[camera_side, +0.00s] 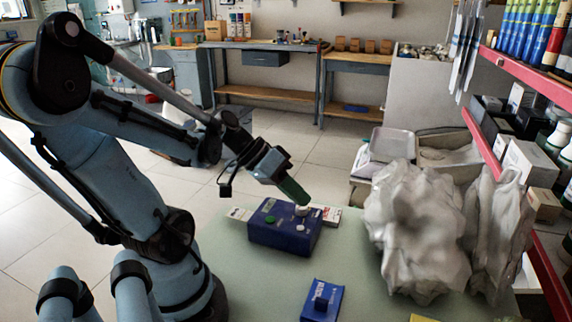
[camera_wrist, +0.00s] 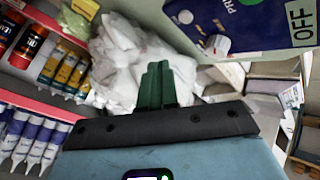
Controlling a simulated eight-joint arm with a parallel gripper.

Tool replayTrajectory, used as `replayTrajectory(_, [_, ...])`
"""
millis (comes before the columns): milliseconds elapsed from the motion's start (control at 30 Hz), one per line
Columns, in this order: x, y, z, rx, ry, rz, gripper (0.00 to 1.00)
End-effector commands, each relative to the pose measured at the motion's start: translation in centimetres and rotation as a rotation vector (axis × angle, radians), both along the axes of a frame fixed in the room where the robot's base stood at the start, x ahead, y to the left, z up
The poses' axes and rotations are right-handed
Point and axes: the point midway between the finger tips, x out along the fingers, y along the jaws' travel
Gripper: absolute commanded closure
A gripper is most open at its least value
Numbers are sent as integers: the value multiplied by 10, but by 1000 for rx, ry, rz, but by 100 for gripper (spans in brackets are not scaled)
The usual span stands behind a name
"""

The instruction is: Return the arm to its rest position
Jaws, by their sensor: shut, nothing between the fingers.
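My gripper (camera_side: 304,201) has green fingers and points down and to the right. Its fingers (camera_wrist: 158,80) are closed together with nothing between them. In the side view the fingertips overlap the top of a blue control box (camera_side: 270,236), close to a white knob. I cannot tell whether they touch it. The box stands on a pale green table (camera_side: 375,240) and has a green button and white knobs on top. In the wrist view the box (camera_wrist: 262,24) is at the upper right, with an "OFF" label, apart from the fingers.
A small dark blue block (camera_side: 322,300) lies near the front of the table. Crumpled pale plastic (camera_side: 415,230) stands to the right. A red-edged shelf (camera_side: 525,75) with tubes and boxes is on the far right. A workbench (camera_side: 265,50) is behind.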

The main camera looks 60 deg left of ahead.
Motion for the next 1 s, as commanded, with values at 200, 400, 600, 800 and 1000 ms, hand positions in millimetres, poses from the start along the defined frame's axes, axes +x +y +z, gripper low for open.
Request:
replayTrajectory(200, [0, 0, 15, 0, 0, 0, 100])
replayTrajectory(400, [0, 0, 17, 0, 0, 0, 100])
replayTrajectory(600, [1, -2, 16, 7, 9, -2, 100])
replayTrajectory(800, [4, -20, 4, 102, 103, -13, 100])
replayTrajectory(1000, [12, -43, -2, 295, 155, -14, 100])
